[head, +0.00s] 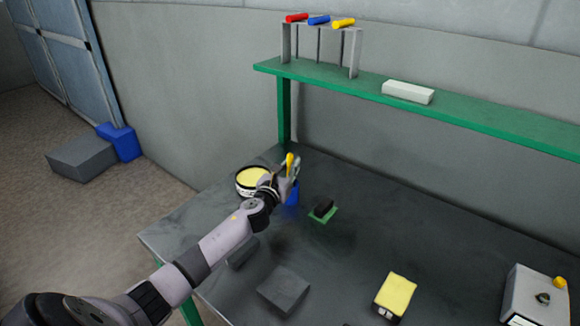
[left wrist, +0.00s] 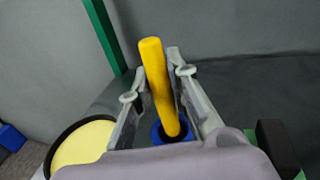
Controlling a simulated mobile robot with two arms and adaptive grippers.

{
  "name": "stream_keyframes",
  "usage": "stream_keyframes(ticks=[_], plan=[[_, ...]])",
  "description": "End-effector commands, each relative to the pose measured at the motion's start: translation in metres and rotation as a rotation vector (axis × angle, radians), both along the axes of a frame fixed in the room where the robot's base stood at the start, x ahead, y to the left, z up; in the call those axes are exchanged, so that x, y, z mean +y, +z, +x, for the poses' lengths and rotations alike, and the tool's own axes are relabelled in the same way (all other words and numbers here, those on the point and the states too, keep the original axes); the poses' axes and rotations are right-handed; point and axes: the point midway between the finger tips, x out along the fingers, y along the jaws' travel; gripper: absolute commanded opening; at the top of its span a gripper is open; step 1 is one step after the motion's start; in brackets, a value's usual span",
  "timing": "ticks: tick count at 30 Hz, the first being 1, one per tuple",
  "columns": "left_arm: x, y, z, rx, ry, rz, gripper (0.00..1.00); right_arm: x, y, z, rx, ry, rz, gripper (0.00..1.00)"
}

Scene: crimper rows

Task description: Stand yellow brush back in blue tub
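The yellow brush (left wrist: 158,85) shows as a thick yellow handle between the fingers of my left gripper (left wrist: 158,68), which look closed against both its sides. It is slightly tilted in the left wrist view, and its lower end goes down into the mouth of the blue tub (left wrist: 157,134). Whether it touches the tub's bottom is hidden. In the head view the brush handle (head: 290,160) rises above my left gripper (head: 289,170), and the tub (head: 293,195) stands on the dark table, partly covered by the gripper. My right gripper is not in view.
A round black-rimmed container (head: 240,186) with yellow contents stands close left of the tub. A green-based dark block (head: 323,210) lies to the right. Grey blocks (head: 284,290), a yellow box (head: 396,292) and a control box (head: 532,298) stand nearer. A green shelf (head: 480,110) runs behind.

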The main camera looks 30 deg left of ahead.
Motion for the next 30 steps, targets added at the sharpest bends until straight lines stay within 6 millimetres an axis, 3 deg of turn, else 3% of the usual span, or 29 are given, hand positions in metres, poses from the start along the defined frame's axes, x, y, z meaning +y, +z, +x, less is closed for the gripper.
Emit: stream_keyframes(ticks=[9,20,26,30], plan=[[0.0,0.001,0.0,-0.001,0.0,0.0,0.39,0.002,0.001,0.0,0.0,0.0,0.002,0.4],[0.0,0.001,-0.002,0.0,0.0,0.001,0.4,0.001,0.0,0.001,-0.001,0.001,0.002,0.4],[-0.004,0.0,-0.023,0.002,-0.001,0.004,0.4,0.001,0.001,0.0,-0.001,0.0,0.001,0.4],[-0.009,-0.001,-0.05,0.003,-0.001,0.002,0.4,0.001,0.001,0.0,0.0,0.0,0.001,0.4]])
